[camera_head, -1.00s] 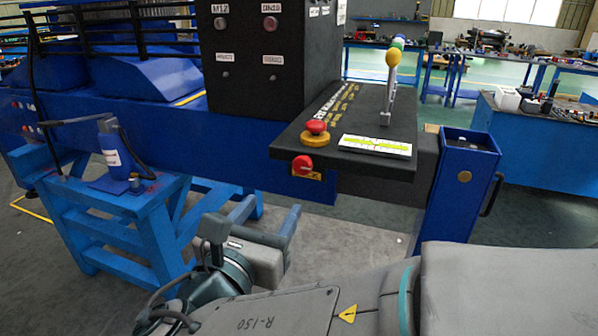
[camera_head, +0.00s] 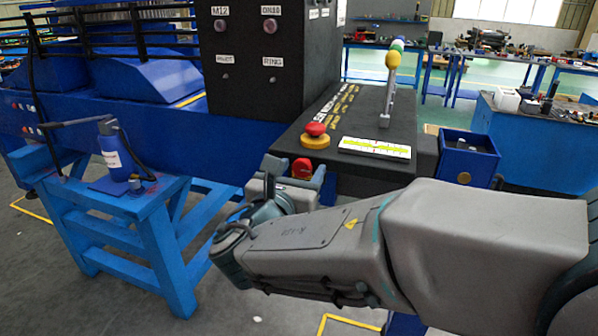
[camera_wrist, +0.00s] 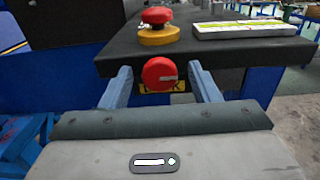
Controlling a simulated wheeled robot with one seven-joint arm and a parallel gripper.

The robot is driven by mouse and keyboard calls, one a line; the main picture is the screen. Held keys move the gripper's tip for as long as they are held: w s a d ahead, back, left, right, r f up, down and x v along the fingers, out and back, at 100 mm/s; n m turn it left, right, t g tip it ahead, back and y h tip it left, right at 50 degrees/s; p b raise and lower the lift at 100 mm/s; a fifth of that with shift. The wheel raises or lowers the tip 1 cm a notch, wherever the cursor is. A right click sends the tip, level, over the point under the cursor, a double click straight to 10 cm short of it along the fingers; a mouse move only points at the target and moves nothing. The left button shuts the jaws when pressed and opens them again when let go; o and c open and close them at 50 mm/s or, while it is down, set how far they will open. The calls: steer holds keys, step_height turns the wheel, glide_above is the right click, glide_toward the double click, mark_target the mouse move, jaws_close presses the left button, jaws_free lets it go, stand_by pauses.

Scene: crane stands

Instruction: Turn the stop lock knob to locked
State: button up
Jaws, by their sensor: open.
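The stop lock knob is a red round knob (camera_head: 302,168) on the front edge of the black control panel, above a yellow label. In the wrist view the knob (camera_wrist: 159,74) sits between my gripper's two blue-grey fingers, with a pale mark at its right side. My gripper (camera_wrist: 163,88) is open, with a gap between each finger and the knob. In the head view my gripper (camera_head: 294,172) is at the panel's front edge, with fingers left and right of the knob. The label (camera_wrist: 152,87) is partly hidden behind the knob.
A red mushroom button (camera_head: 316,130) on a yellow base stands on the panel top, just above the knob. A white and yellow-green strip (camera_head: 375,147) and a lever with coloured balls (camera_head: 391,80) are to the right. A blue open box (camera_head: 468,150) stands right of the panel.

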steer(key=c, duration=1)
